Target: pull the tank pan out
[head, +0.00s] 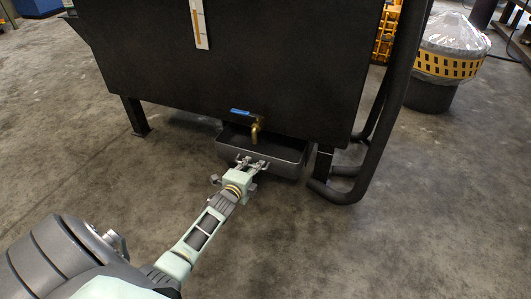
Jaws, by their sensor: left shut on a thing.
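The tank pan (285,160) is a dark grey rectangular tray on the floor under the front edge of the black tank (260,70). Its front part sticks out, and its rear is hidden under the tank. A brass tap with a blue handle (241,112) hangs from the tank over the pan. My left gripper (253,163) is at the middle of the pan's front wall, shut on it. The exact contact of the fingers is small in the picture. My right gripper is not in view.
A tank leg (136,116) stands left of the pan. Another leg (321,163) and bent black tubing (345,188) stand close on its right. A wrapped drum with a yellow perforated band (447,64) is at upper right. The concrete floor in front is clear apart from my arm.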

